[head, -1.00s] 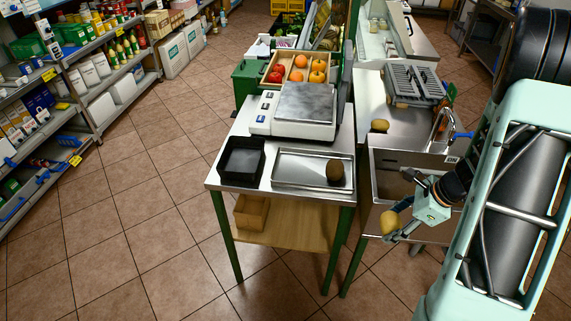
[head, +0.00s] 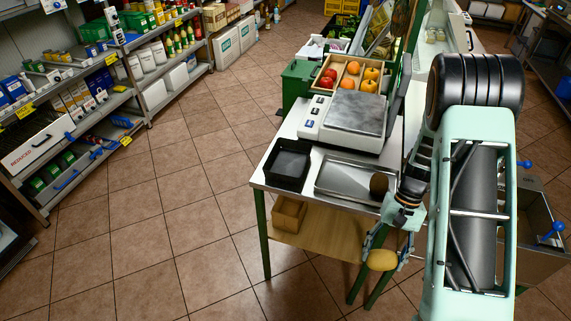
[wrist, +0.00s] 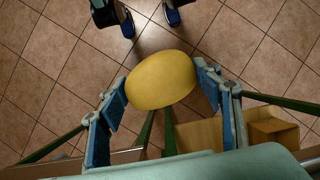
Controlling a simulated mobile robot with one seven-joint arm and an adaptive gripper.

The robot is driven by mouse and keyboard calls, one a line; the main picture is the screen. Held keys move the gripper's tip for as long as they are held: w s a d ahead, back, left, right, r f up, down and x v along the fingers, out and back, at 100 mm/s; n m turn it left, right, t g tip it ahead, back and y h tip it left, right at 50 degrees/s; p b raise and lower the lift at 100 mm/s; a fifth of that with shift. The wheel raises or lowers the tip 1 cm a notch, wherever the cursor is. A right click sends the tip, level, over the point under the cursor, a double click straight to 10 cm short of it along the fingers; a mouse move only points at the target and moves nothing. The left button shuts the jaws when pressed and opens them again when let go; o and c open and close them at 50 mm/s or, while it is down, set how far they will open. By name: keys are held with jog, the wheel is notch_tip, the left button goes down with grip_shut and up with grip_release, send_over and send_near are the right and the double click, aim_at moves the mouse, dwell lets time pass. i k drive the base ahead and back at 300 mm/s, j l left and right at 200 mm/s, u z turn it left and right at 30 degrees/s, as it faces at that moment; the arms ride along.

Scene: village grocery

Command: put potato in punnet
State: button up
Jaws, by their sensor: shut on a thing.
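My gripper (head: 383,254) is shut on a yellow-brown potato (head: 382,262) and holds it in the air, in front of the weighing table's right side and below its top. In the wrist view the potato (wrist: 160,80) sits between the two blue-padded fingers, with floor below it. The punnet appears to be the black, open, square tray (head: 287,163) on the table's front left; it looks empty. It lies to the left of my gripper and higher in the picture.
A shallow metal tray (head: 345,181) with a dark brown roundish item (head: 379,183) lies right of the black tray. Behind stand a scale (head: 352,116) and a wooden crate (head: 325,87) of tomatoes and oranges. A wooden box (head: 289,214) is on the lower shelf. Floor at left is clear.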

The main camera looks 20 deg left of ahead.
aim_at(287, 172)
jog(key=j+z, duration=0.2)
jog(key=j, duration=0.45)
jog(key=j+z, duration=0.2)
jog(key=j, duration=0.5)
jog(key=j+z, duration=0.2)
jog(key=j, duration=0.45)
jog(key=k+j+z, duration=0.2)
jog(key=j, duration=0.45)
jog(key=j+z, duration=0.45)
jog(key=j, duration=0.95)
jog(key=i, duration=0.05)
